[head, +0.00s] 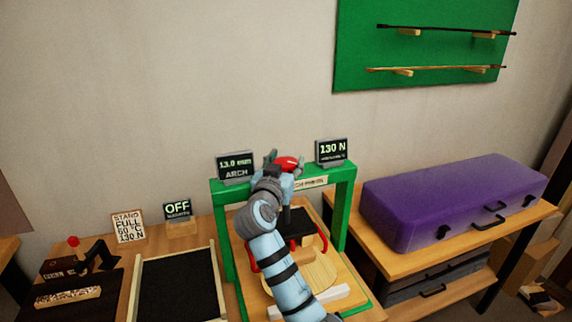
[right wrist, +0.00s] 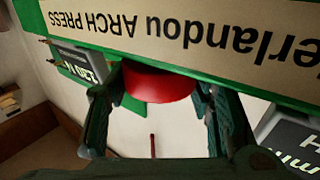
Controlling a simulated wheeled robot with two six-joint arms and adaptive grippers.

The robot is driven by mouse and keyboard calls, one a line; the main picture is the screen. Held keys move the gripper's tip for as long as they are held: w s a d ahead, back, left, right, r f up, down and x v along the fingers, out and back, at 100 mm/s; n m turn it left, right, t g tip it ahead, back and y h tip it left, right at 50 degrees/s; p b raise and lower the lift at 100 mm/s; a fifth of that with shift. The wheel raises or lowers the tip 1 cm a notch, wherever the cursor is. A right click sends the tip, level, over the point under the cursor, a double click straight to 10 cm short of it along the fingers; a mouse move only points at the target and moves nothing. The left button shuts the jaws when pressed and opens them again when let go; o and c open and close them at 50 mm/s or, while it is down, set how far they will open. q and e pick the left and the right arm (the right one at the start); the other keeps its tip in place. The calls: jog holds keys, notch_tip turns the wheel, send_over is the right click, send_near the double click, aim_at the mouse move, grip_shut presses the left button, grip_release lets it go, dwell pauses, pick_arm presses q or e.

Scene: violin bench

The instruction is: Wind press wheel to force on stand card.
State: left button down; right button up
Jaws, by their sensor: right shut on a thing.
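The red press wheel (head: 287,163) sits at the top of the green arch press (head: 345,205). My right gripper (head: 284,160) is at the wheel, its fingers on either side. In the right wrist view the red wheel (right wrist: 160,86) lies between the two fingers (right wrist: 158,95), below the press's name plate (right wrist: 190,30). The stand card (head: 129,226) at the left reads STAND, FULL, 60 °C, 130 N. The force display (head: 331,151) on the press reads 130 N, and the arch display (head: 236,167) reads 13.0 mm. My left gripper is not in view.
A small display (head: 177,209) reads OFF. A dark tray (head: 180,285) and a device with a red-knobbed lever (head: 73,242) stand at the left. A pale wooden plate (head: 312,272) lies under the press, partly hidden by my arm. A purple case (head: 450,200) fills the right bench.

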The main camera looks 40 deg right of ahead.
aim_at(286, 161)
jog(key=o, duration=0.9)
jog(key=shift+o, duration=1.4)
jog(key=shift+w, duration=0.1)
notch_tip(286, 161, up, 10)
jog(key=shift+d, duration=0.1)
